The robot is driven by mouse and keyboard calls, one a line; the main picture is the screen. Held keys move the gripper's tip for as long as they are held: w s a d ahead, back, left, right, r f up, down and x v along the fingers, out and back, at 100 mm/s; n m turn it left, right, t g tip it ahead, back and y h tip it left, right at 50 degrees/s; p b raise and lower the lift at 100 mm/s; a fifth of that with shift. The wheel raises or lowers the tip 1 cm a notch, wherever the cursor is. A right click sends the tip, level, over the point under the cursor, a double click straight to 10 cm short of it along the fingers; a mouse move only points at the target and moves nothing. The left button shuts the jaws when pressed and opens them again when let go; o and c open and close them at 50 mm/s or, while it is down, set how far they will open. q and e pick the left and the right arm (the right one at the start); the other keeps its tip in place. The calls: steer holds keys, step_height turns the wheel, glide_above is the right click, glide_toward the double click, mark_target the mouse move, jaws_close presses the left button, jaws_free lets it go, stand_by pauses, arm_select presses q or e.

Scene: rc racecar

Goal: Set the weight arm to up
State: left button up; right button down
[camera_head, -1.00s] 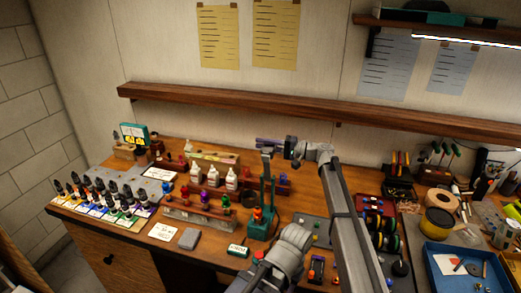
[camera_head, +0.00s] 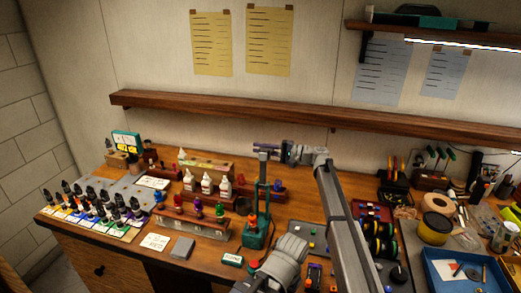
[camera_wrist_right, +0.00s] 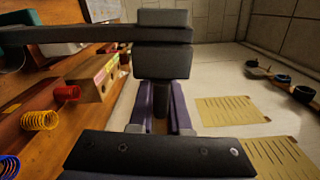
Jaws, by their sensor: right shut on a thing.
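A green test stand (camera_head: 257,233) with an orange knob stands upright on the bench near the middle of the head view. My right gripper (camera_head: 263,148) is at the top of its post, pointing left. In the right wrist view, the dark weight arm (camera_wrist_right: 80,34) comes in from the left and ends at a stack of dark blocks (camera_wrist_right: 163,62). My right gripper's purple fingers (camera_wrist_right: 160,108) are close together just below this stack. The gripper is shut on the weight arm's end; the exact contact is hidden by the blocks.
Small bottles (camera_head: 208,184) and colored springs (camera_head: 197,207) stand in racks left of the stand. A wooden shelf (camera_head: 220,112) runs along the wall behind the gripper. A blue tray (camera_head: 455,283) and tools fill the right side.

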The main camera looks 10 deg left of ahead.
steer(key=c, duration=0.9)
jaws_free()
steer(key=shift+d, duration=0.1)
steer(key=d, duration=0.7)
steer(key=shift+s+d+f, duration=0.1)
steer(key=shift+d, duration=0.25)
